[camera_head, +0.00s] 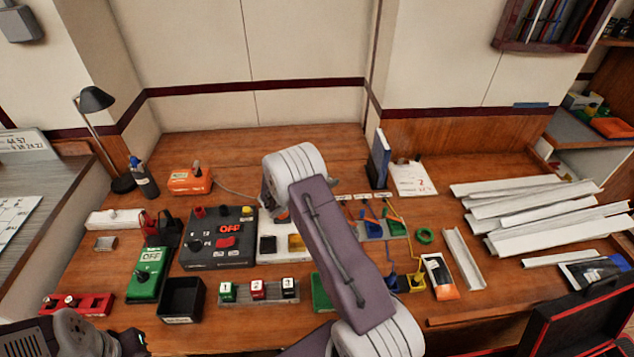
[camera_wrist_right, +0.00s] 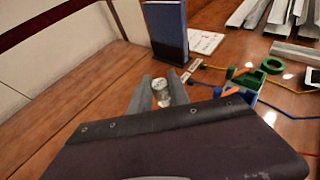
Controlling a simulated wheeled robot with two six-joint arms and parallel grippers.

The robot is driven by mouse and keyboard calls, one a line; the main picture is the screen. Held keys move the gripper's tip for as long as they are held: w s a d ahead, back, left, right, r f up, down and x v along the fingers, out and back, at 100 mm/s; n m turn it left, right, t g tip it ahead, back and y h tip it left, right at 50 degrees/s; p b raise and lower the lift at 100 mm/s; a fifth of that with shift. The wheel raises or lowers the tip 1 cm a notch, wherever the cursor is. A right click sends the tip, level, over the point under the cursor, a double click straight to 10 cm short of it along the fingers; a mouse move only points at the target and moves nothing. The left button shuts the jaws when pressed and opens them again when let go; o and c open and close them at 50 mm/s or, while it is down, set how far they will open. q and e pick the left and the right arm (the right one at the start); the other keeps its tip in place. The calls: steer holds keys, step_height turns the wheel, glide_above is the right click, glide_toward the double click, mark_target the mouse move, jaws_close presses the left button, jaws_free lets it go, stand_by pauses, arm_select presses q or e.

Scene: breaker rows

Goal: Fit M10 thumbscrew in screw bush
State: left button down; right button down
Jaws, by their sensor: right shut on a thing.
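My right gripper (camera_wrist_right: 160,94) shows in the right wrist view, with two grey fingers shut on a small pale, round-topped metal piece (camera_wrist_right: 160,87), which looks like the thumbscrew. In the head view my right arm covers most of that gripper and the held piece. A pale plate (camera_head: 268,244) with a black and a yellow square lies under and beside the arm. I cannot make out the screw bush for certain; it may be hidden behind the arm. My left gripper (camera_head: 132,343) is at the bottom left, partly cut off, and its jaws are unclear.
A black box with a red OFF label (camera_head: 220,238) stands left of the arm. A green OFF switch (camera_head: 148,273), a black bin (camera_head: 181,299) and numbered switches (camera_head: 258,290) stand in front. White trunking (camera_head: 540,215) lies right. A blue binder (camera_head: 380,160) stands behind; the back middle is mostly clear.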

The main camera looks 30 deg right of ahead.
steer(key=shift+s+d, duration=0.1)
steer(key=shift+d, duration=0.2)
steer(key=shift+a, duration=0.25)
steer(key=shift+f+b, duration=0.2)
steer(key=shift+b, duration=0.1)
step_height(320, 180, down, 5)
steer(key=b, duration=0.4)
steer(key=shift+f+b, duration=0.2)
steer(key=shift+b, duration=0.1)
steer(key=shift+b, duration=0.3)
stand_by(0.6)
steer(key=shift+f+b, duration=1.45)
steer(key=shift+f, duration=0.15)
steer(key=c, duration=1.2)
jaws_free()
steer(key=shift+o, duration=0.2)
